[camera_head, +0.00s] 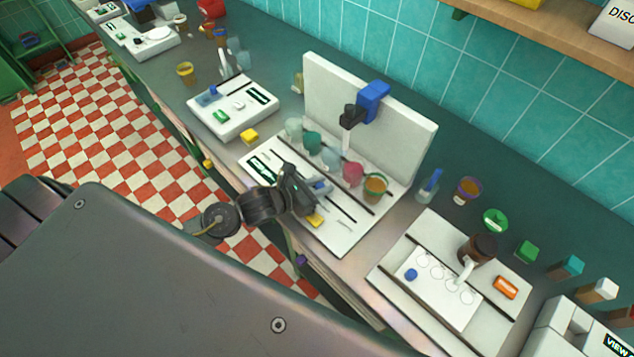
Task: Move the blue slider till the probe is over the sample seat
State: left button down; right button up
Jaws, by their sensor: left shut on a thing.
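My left gripper (312,190) reaches over the front of a white station base (340,238). It is shut on the small blue slider (322,185), which is partly hidden by its fingers, at a dark slot in the base. The probe (348,122), dark with a pale tip, hangs from a blue carriage (373,100) on the upright white panel (400,150). Below it is a row of several cups, including a teal cup (312,141), a red cup (352,173) and an amber-filled cup (375,188). I cannot tell which place is the sample seat. My right gripper is out of view.
A white tray (395,275) with a brown bottle (477,248) and orange block (506,287) stands to the right. A blue-capped bottle (429,186) stands beside the panel.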

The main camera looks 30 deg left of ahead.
pick_arm(q)
jog(key=c, duration=1.5)
grip_release()
jog(key=shift+o, duration=1.3)
jog(key=shift+a, duration=0.1)
jog(key=shift+s+a, duration=0.2)
jog(key=shift+s, duration=0.15)
jog(key=b+v, duration=0.3)
jog(key=v, duration=0.5)
jog(key=shift+s+a+r, duration=0.1)
jog(key=shift+s+r, duration=0.1)
jog(key=shift+s, duration=0.15)
jog(key=shift+s+a+r, duration=0.25)
jog(key=shift+s+r, duration=0.15)
jog(key=shift+o, duration=0.2)
